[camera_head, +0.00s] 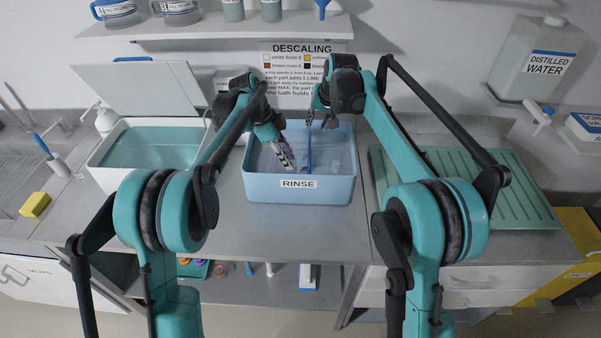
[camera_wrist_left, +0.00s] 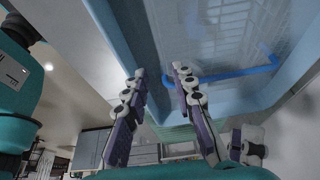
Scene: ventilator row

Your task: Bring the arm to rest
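My left gripper (camera_head: 285,157) hangs over the left part of the blue tub labelled RINSE (camera_head: 300,189).
A blue rod (camera_head: 309,150) is in the RINSE tub; it also shows in the left wrist view (camera_wrist_left: 235,75). An open-lidded bath (camera_head: 150,148) stands left, a green drainer (camera_head: 490,190) right. A shelf (camera_head: 240,27) hangs above. A yellow sponge (camera_head: 35,205) lies left. The front counter looks clear.

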